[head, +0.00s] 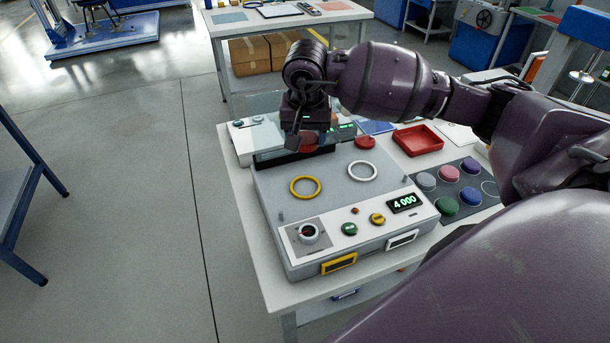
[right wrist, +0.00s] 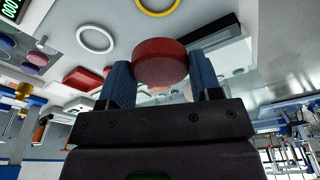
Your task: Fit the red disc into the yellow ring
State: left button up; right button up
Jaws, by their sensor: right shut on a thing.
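My right gripper (head: 307,141) is shut on a red disc (right wrist: 160,63); the disc sits between its two blue fingers in the right wrist view. In the head view the held disc (head: 308,145) is partly hidden by the gripper, above the back left of the grey test box. The yellow ring (head: 291,188) lies empty on the box top, nearer the front than the gripper. Part of it shows at the top of the right wrist view (right wrist: 157,13). The disc is apart from the ring. My left gripper is not in view.
A white ring (head: 349,173) lies right of the yellow one. A red round piece (head: 365,142) is at the box's back. The front panel has knobs and a display (head: 405,203). A red tray (head: 434,152) and a dark mat (head: 467,189) with several coloured discs are to the right.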

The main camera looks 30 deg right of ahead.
send_over(306, 188)
notch_tip(306, 188, down, 8)
jog(key=shift+s+a+f, duration=0.1)
jog(key=shift+f, duration=0.1)
jog(key=shift+f+p, duration=0.35)
jog(key=shift+f, duration=1.65)
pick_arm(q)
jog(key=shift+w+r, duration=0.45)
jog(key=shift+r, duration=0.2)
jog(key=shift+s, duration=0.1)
pick_arm(e)
jog(key=shift+f, duration=0.15)
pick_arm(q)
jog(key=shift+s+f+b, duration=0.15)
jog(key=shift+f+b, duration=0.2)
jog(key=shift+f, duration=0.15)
pick_arm(e)
jog(key=shift+f, duration=0.15)
pick_arm(q)
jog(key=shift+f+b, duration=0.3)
jog(key=shift+b, duration=0.05)
pick_arm(e)
jog(key=shift+f, duration=0.3)
